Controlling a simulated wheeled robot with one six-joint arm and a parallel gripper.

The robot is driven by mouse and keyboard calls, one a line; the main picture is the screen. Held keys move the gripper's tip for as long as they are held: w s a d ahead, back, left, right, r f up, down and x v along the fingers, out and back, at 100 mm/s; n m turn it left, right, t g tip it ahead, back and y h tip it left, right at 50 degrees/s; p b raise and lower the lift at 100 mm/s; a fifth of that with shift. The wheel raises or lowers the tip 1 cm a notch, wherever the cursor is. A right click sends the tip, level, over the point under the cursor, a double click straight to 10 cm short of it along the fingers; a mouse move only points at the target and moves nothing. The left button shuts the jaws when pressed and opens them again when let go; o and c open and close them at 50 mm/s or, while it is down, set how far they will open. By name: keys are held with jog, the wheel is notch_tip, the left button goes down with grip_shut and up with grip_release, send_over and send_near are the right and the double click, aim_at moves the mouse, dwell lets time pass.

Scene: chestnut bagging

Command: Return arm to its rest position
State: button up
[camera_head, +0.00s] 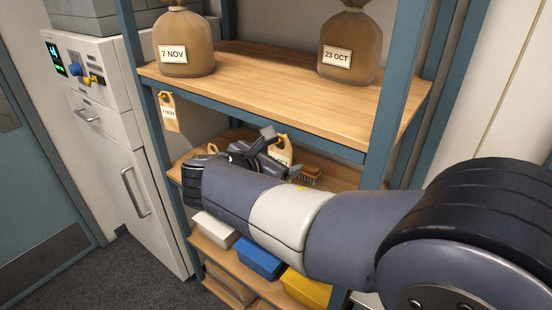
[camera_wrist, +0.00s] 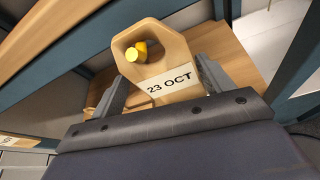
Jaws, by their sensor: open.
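My arm reaches across the front of the shelf rack in the head view, and my gripper (camera_head: 262,143) is at the middle level. In the wrist view my gripper (camera_wrist: 162,82) is open, with one finger on each side of a wooden tag (camera_wrist: 178,50) marked 23 OCT. A yellow peg (camera_wrist: 139,51) shows in the tag's hole. Whether the fingers touch the tag is unclear. The tag also shows in the head view (camera_head: 281,153), partly hidden by my gripper. A second tag (camera_head: 169,113), marked 7 NOV, hangs at the left of the upper shelf's front edge.
Two brown sacks, marked 7 NOV (camera_head: 187,42) and 23 OCT (camera_head: 348,46), stand on the upper shelf (camera_head: 262,75). White, blue (camera_head: 258,260) and yellow bins sit below my arm. A blue-grey post (camera_head: 394,90) stands close to it.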

jog(key=o, duration=0.5)
jog(key=shift+s, duration=0.1)
dwell(0.4)
jog(key=shift+s+a+p, duration=0.5)
jog(key=shift+s+a, duration=0.85)
jog(key=shift+s, duration=0.35)
jog(key=shift+s+a+p, duration=0.45)
jog(key=shift+s+a, duration=0.85)
jog(key=shift+s, duration=0.35)
jog(key=shift+s+a+p, duration=0.5)
jog(key=shift+s+a, duration=0.85)
jog(key=shift+s, duration=0.35)
jog(key=w+d, duration=0.1)
jog(key=w, duration=0.1)
jog(key=w+d+b, duration=0.1)
jog(key=w+d, duration=0.1)
jog(key=w+d+b, duration=0.1)
jog(key=w, duration=0.1)
jog(key=shift+d, duration=0.35)
